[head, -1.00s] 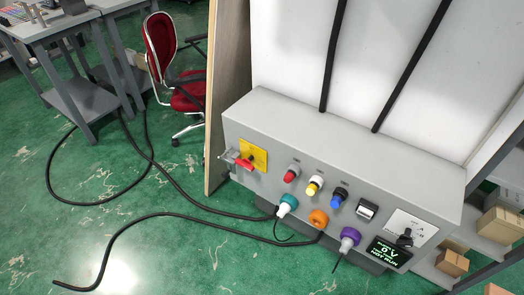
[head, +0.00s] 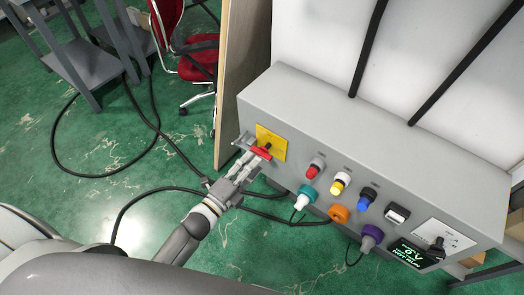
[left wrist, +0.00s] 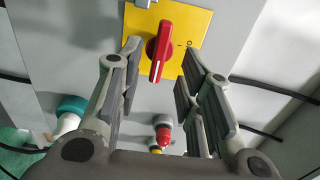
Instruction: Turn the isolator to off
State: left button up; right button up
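The isolator has a red handle (head: 262,153) on a yellow plate (head: 274,143) at the left end of the grey cabinet's front. My left gripper (head: 248,158) is at the handle. In the left wrist view, the red handle (left wrist: 160,52) stands roughly upright in the picture on the yellow plate (left wrist: 197,22). A small mark like an O shows right of it. The left gripper's fingers (left wrist: 160,58) are spread on both sides of the handle, with visible gaps, so it is open. My right gripper is not in view.
Red, yellow and blue controls (head: 339,185), a black-and-white switch (head: 397,214) and teal (head: 305,196), orange (head: 339,213) and purple (head: 371,237) plugs line the cabinet (head: 300,110). A display (head: 408,253) is lit. Black cables (head: 125,205) lie on the green floor.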

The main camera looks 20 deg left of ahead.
aim_at(259, 155)
pick_arm(q)
jog(key=x, duration=0.5)
jog(key=shift+w, duration=0.25)
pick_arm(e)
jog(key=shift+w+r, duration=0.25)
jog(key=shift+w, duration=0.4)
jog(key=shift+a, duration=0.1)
pick_arm(q)
jog(key=shift+c, duration=0.6)
jog(key=c, duration=0.6)
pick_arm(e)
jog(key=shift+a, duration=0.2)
